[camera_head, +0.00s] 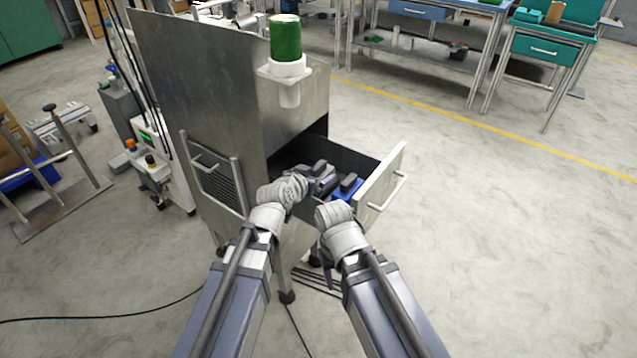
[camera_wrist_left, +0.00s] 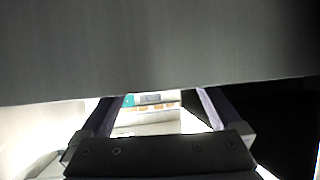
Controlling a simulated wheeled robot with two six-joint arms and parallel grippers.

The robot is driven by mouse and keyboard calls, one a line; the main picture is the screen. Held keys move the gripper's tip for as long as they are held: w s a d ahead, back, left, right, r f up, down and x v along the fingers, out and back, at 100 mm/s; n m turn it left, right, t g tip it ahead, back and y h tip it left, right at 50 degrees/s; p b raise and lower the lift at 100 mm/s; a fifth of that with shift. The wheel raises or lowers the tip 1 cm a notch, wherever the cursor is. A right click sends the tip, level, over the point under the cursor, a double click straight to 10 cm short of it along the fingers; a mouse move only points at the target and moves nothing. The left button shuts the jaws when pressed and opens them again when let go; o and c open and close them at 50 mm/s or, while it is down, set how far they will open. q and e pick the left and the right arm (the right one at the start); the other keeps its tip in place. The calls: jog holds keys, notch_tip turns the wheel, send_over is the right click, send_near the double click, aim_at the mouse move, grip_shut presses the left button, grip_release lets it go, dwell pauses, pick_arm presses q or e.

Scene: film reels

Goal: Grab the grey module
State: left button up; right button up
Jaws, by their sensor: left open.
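An open drawer (camera_head: 381,186) sticks out of the metal cabinet. In it are a blue module (camera_head: 347,190) and, to its left, a dark greyish shape (camera_head: 320,167) that may be the grey module, partly hidden by my gripper. My left gripper (camera_head: 316,178) is at the drawer among these things. In the left wrist view its two fingers (camera_wrist_left: 160,98) are spread apart with a bright gap between them. A large dark grey surface (camera_wrist_left: 150,45) fills the top of that view, very near; I cannot tell what it belongs to.
The cabinet (camera_head: 200,90) stands behind and left of the drawer, with a green-topped white fixture (camera_head: 287,45) on its front. A white machine (camera_head: 165,170) stands at the left. Workbenches (camera_head: 440,30) are at the back. The floor to the right is clear.

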aim_at(320, 169)
pick_arm(q)
jog(key=x, duration=0.1)
jog(key=b+x, duration=0.1)
jog(key=x, duration=0.1)
jog(key=b+x, duration=0.1)
jog(key=x, duration=0.1)
jog(key=shift+w+a, duration=0.2)
jog(key=shift+a, duration=0.05)
jog(key=shift+r, duration=0.1)
jog(key=shift+c, duration=0.2)
grip_shut()
